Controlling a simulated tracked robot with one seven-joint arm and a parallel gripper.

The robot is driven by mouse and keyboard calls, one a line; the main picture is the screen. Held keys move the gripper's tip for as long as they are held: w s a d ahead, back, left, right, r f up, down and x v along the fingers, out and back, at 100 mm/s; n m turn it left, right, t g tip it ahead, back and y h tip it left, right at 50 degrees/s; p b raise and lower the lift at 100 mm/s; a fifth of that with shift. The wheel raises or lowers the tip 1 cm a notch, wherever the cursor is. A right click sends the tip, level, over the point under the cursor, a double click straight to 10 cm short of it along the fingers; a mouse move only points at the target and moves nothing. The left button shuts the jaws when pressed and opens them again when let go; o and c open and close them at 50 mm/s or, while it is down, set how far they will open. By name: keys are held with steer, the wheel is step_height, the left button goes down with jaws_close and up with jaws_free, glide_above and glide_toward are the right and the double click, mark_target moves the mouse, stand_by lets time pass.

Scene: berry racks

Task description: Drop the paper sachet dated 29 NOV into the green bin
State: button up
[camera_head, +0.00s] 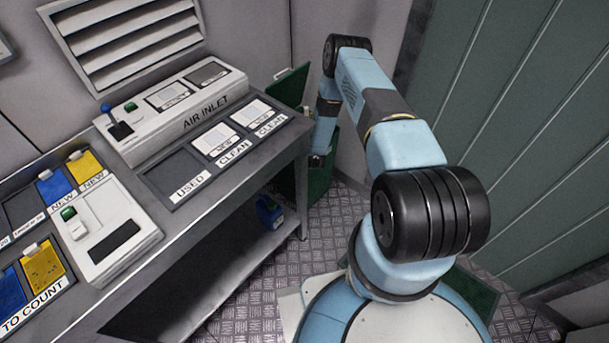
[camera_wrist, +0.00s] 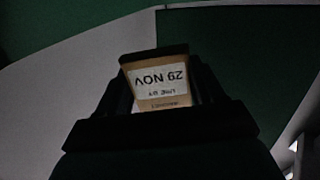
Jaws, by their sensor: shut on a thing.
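The paper sachet (camera_wrist: 160,88) is brown with a white label. In the wrist view its label reads 29 NOV upside down, with smaller print that I cannot fully read. My gripper (camera_wrist: 160,75) is shut on the sachet, with a dark finger on each side. In the head view the sachet is hidden, and the end of my arm hangs down at the green bin (camera_head: 321,178), beyond the bench end. The bin's green lid (camera_head: 291,87) stands raised behind. I cannot tell how deep the gripper is relative to the bin's rim.
The grey bench (camera_head: 225,195) on the left carries an AIR INLET unit (camera_head: 207,112), trays marked USED and CLEAN, and blue and yellow sachets. A blue object (camera_head: 270,213) sits on the lower shelf. A green corrugated wall (camera_head: 520,110) is on the right.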

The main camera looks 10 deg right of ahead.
steer(key=o, duration=0.9)
steer(key=shift+s, duration=0.1)
